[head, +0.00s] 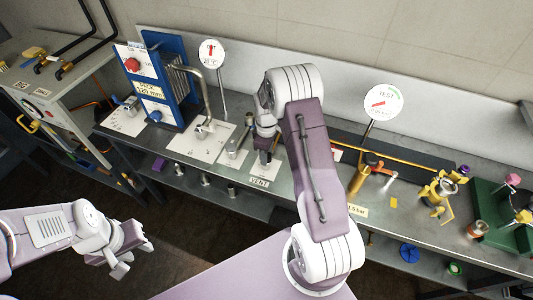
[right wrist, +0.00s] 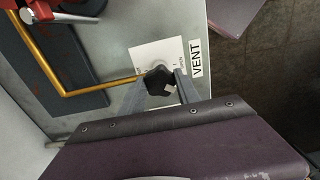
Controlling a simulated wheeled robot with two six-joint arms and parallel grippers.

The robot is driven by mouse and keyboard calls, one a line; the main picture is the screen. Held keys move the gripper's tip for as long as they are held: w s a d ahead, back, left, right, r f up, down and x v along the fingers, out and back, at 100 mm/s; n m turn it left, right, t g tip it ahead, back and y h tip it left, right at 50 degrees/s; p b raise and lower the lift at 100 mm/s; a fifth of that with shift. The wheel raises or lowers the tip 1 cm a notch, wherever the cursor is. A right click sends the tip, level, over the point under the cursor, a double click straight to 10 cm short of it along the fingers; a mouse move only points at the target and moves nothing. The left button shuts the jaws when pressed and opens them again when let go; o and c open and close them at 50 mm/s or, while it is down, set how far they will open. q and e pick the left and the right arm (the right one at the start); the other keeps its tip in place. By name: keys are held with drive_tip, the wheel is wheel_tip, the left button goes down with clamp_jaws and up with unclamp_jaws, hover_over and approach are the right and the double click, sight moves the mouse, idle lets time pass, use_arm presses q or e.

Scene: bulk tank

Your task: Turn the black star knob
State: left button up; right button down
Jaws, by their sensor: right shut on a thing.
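The black star knob (right wrist: 158,78) stands on a white plate (right wrist: 143,54) labelled VENT, seen in the right wrist view. My right gripper (right wrist: 160,84) is shut on the knob, with one grey finger on each side of it. In the head view my right gripper (head: 266,157) points down at the bench above the VENT label (head: 259,181), and the knob is mostly hidden there by the gripper and arm. My left gripper (head: 134,258) is open and empty at the lower left, away from the bench, over the floor.
A yellow pipe (right wrist: 54,75) runs beside the VENT plate. A blue press-like unit (head: 160,75) and a curved metal pipe stand to the left.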

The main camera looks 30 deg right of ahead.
drive_tip(key=shift+w+d+r+n, duration=0.15)
drive_tip(key=shift+w+n, duration=0.1)
drive_tip(key=shift+n, duration=0.45)
drive_tip(key=c, duration=0.9)
unclamp_jaws()
drive_tip(key=shift+o, duration=0.2)
drive_tip(key=shift+s, duration=0.15)
wheel_tip(320, 180, up, 9)
drive_tip(key=b, duration=0.1)
drive_tip(key=shift+a, duration=0.2)
